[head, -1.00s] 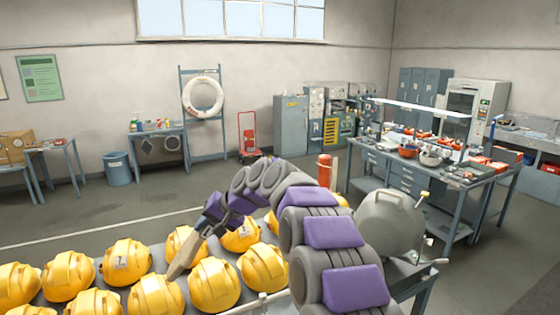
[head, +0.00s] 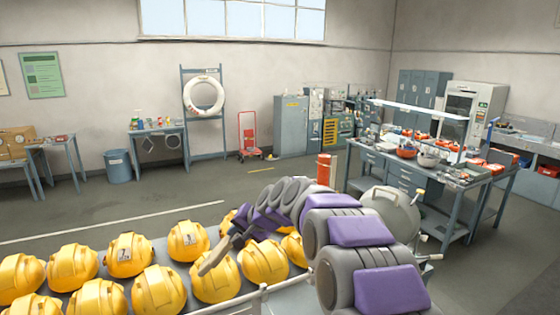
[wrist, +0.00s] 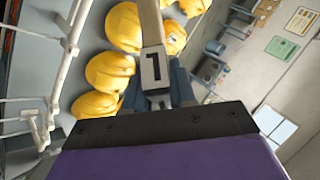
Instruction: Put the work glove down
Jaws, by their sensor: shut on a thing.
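In the wrist view my gripper (wrist: 154,98) has dark fingers on either side of a grey piece marked "1" at the strip's lower end. The glove's far end is cut off by the wrist view's top edge. I cannot tell whether it touches a helmet.
Yellow helmets (head: 130,255) stand in rows on a grey table, filling much of its visible top. A grey rounded case (head: 393,212) stands right of my arm. A workbench (head: 400,172) with tools is beyond. Open floor (head: 120,208) lies behind the helmets.

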